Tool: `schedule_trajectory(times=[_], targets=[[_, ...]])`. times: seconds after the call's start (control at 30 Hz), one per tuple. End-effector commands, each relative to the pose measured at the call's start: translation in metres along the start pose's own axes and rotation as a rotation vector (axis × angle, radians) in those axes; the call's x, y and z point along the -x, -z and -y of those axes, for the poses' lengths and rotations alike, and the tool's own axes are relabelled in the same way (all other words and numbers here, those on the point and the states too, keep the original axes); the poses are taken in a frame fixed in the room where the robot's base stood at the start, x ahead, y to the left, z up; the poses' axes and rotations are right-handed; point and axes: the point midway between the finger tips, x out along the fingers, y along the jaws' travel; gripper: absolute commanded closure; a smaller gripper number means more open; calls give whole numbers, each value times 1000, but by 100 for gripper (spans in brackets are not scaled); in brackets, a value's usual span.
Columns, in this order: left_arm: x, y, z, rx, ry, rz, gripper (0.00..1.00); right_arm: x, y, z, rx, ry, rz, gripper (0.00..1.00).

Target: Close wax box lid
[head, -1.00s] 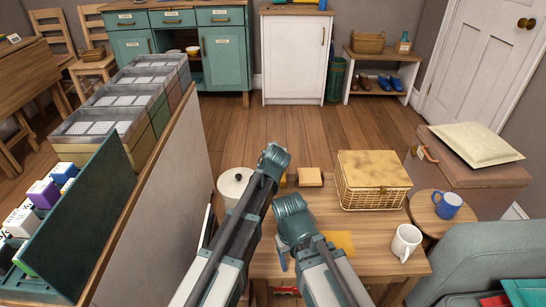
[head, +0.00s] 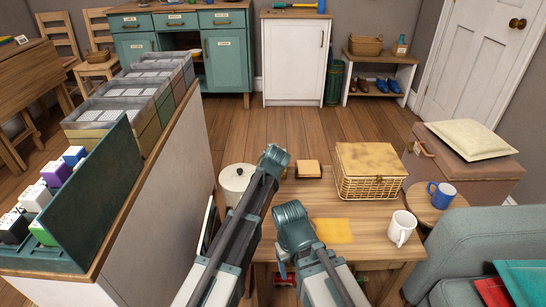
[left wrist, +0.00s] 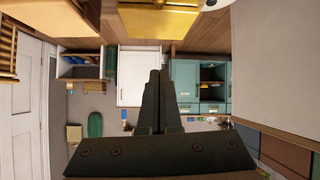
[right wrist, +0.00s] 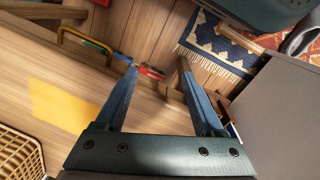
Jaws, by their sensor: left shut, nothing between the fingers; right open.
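A small box with a tan top (head: 308,168) sits on the wooden table, left of the wicker basket. A glossy yellow surface (left wrist: 150,22) shows at the top of the left wrist view. It may be part of the wax box, but I cannot tell its lid from its body. My left gripper (left wrist: 159,74) is shut and empty, apart from that surface in this view. In the head view my left arm's end hides part of the table beside the tan box. My right gripper (right wrist: 158,64) is open and empty over the table's near side.
The table holds a lidded wicker basket (head: 370,172), a white mug (head: 402,228), a yellow cloth (head: 334,230) and a white pot (head: 234,180). Red items (right wrist: 150,72) lie below the table edge.

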Motion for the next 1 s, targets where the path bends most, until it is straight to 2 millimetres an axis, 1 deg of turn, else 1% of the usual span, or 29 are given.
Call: schedule_trajectory(times=[0.47, 0.8, 1.0], targets=[[2, -27, 4, 1, 0, 0, 100, -22, 1, 2, -5, 0, 0, 30], [-2, -64, 9, 1, -1, 0, 100, -55, 3, 5, -13, 0, 0, 30], [-7, -80, 11, 0, 0, 0, 100, -71, 4, 7, -15, 0, -1, 30]])
